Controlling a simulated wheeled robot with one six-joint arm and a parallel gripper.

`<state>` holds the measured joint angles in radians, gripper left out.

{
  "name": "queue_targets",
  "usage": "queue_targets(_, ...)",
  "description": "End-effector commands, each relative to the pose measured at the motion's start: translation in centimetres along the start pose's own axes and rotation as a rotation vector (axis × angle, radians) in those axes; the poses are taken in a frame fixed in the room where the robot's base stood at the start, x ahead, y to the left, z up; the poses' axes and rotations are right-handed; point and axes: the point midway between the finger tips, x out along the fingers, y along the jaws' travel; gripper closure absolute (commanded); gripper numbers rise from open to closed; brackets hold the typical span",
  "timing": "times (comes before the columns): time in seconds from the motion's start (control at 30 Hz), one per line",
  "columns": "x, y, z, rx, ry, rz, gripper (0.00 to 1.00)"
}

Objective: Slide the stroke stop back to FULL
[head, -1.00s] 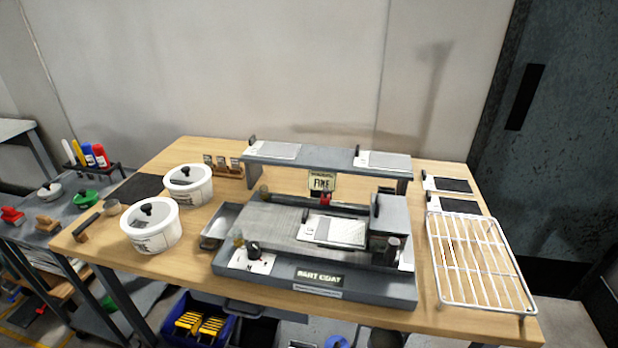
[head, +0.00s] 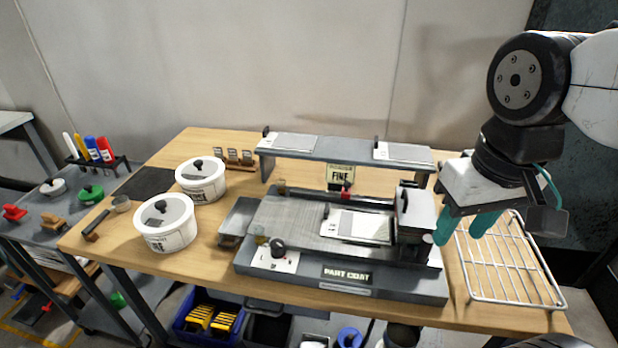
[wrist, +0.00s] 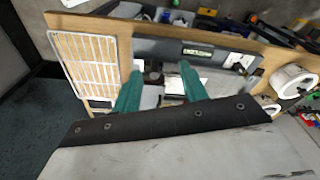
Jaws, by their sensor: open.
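The grey coating machine (head: 345,292), marked "PART COAT", stands on the wooden table. A small red piece (head: 346,190) sits on the rail at its back, below a sign reading "FINE" (head: 340,172); I take it as the stroke stop. No FULL marking can be read. A dark block with a pale top (head: 416,212) stands at the machine's right end. My gripper (head: 462,230) has teal fingers, spread apart and empty, over the machine's right end and the wire rack. In the wrist view, its fingers (wrist: 160,75) frame part of the machine.
A raised grey shelf (head: 345,151) with white plates spans behind the machine. A wire rack (head: 508,265) lies to its right. Two white lidded pots (head: 165,232) stand at left. The knob (head: 278,246) is on the machine's front left.

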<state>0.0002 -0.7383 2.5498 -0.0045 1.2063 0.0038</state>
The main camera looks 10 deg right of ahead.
Motion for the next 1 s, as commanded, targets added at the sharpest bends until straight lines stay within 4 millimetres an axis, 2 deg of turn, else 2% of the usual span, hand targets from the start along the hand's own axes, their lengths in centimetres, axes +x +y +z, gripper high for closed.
queue_targets(0.07,0.3,0.0,-1.8,0.002,0.008,0.002,0.57)
queue_targets(0.17,0.9,-0.1,-5.5,0.004,0.035,0.005,0.57)
queue_targets(0.27,2.3,-0.4,-10.3,0.005,0.073,0.008,0.57)
queue_targets(0.4,5.1,-1.0,-17.3,0.003,0.134,0.010,0.57)
queue_targets(0.5,7.6,-1.6,-21.6,0.001,0.175,0.007,0.57)
queue_targets(0.6,10.0,-2.1,-25.2,0.000,0.211,0.003,0.57)
queue_targets(0.7,12.0,-2.5,-27.7,0.000,0.239,0.000,0.57)
queue_targets(0.8,13.4,-2.8,-29.2,-0.002,0.256,-0.003,0.57)
queue_targets(1.0,15.1,-3.0,-30.4,-0.003,0.268,-0.004,0.57)
